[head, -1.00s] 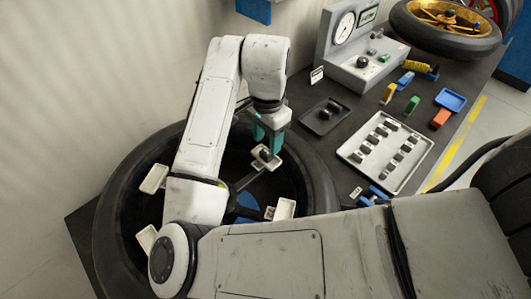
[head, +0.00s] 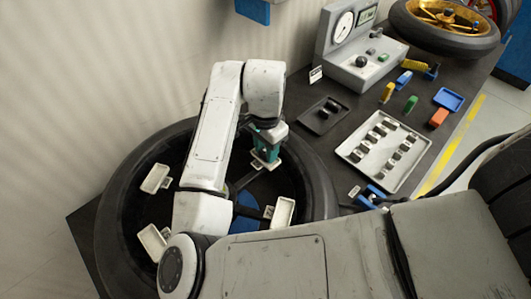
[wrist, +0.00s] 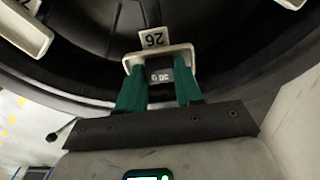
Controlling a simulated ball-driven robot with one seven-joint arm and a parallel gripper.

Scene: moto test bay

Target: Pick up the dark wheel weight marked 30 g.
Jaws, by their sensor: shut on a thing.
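My gripper (head: 266,160) has teal fingers and is low over a small white tray (head: 257,165) inside the big tyre. In the wrist view the fingers (wrist: 161,78) are shut on a dark wheel weight (wrist: 159,75) between their tips. Pale marking on the weight appears upside down and looks like 30. The same tray (wrist: 133,62) shows behind the weight, with a white number tag (wrist: 153,38) at its far side. I cannot tell whether the weight touches the tray floor. In the head view the fingers hide the weight.
Other small white trays (head: 156,178), (head: 151,242), (head: 284,212) stand inside the tyre (head: 318,190). A pale tray of several dark weights (head: 356,154) lies on the bench at right. A dark tray (head: 309,114) and a grey gauge box (head: 340,75) stand behind it.

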